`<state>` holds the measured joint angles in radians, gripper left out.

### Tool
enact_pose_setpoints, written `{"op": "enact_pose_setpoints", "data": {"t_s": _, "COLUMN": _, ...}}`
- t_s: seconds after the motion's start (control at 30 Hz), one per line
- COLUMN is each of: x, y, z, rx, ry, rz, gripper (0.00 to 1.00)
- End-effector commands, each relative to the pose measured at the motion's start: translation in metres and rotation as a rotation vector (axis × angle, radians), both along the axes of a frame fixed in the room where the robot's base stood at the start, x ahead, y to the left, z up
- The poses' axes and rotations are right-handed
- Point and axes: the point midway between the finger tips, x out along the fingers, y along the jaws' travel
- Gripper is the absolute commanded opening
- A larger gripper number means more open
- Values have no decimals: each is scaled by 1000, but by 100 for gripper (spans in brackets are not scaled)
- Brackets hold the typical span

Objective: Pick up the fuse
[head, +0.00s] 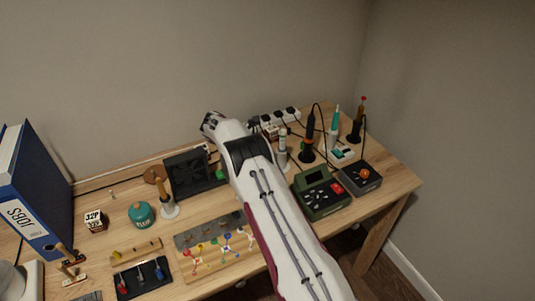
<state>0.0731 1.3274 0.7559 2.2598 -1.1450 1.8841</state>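I cannot make out a fuse for certain in the head view; many parts on the wooden workbench (385,180) are too small to tell. My white arm reaches from the bottom edge across the middle of the bench toward the wall. I cannot see my gripper or its fingers, and my arm hides part of the bench behind it.
A blue binder (32,190) stands at left. A teal tin (141,214), a boxy "32P" block (95,222) and a black tray (143,279) are left of my arm. A green device (321,194), a grey unit (360,178) and a power strip (285,115) are at right.

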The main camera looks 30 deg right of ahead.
Motion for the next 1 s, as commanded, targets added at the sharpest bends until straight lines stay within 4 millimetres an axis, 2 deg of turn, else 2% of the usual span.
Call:
{"op": "enact_pose_setpoints", "data": {"t_s": 0.5, "x": 0, "y": -1, "z": -1, "rx": 0, "ry": 0, "rz": 0, "gripper": 27}}
{"op": "enact_pose_setpoints", "data": {"t_s": 0.67, "x": 0, "y": -1, "z": -1, "rx": 0, "ry": 0, "rz": 0, "gripper": 0}}
{"op": "enact_pose_setpoints", "data": {"t_s": 1.0, "x": 0, "y": -1, "z": -1, "rx": 0, "ry": 0, "rz": 0, "gripper": 0}}
